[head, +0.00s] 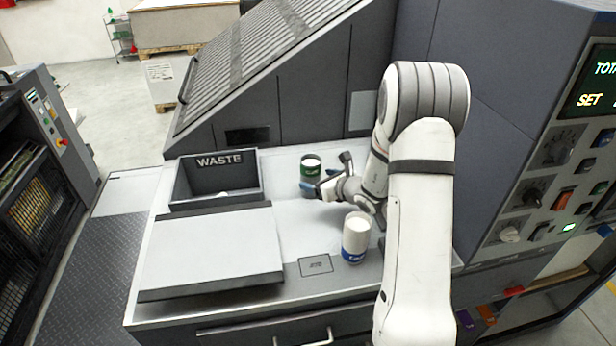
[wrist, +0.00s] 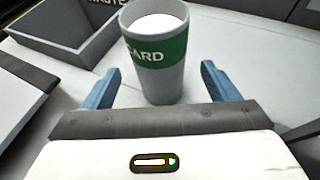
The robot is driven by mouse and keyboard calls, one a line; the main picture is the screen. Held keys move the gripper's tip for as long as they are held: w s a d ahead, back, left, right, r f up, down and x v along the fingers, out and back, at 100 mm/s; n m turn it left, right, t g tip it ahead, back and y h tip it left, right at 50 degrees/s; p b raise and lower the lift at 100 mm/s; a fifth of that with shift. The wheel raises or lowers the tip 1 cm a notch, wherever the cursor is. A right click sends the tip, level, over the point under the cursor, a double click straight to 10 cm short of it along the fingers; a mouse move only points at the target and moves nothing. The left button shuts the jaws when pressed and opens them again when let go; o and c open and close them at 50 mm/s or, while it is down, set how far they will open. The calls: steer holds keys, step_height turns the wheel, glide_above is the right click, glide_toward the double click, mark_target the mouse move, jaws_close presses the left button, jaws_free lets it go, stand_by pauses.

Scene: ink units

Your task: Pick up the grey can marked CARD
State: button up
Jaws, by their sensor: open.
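The grey can marked CARD (wrist: 160,83) stands upright on the white worktop, with a green label band and a white top. In the head view the can (head: 311,186) stands just right of the waste bin, partly hidden by a finger. My gripper (wrist: 160,88) is open, with one blue finger to each side of the can's lower part; I see gaps on both sides. In the head view my gripper (head: 326,176) is at the can from the right.
A white can with a blue label (head: 356,238) stands nearer the front, beside my arm. The WASTE bin (head: 217,203) is left of the grey can. A raised light panel (head: 210,248) covers the front left. The sloped dark machine housing (head: 300,90) rises behind.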

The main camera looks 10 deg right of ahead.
mark_target(317, 179)
steer(key=p+x, duration=0.1)
steer(key=x, duration=0.3)
steer(key=shift+w+a+f, duration=0.1)
steer(key=shift+w, duration=0.05)
steer(key=c, duration=1.1)
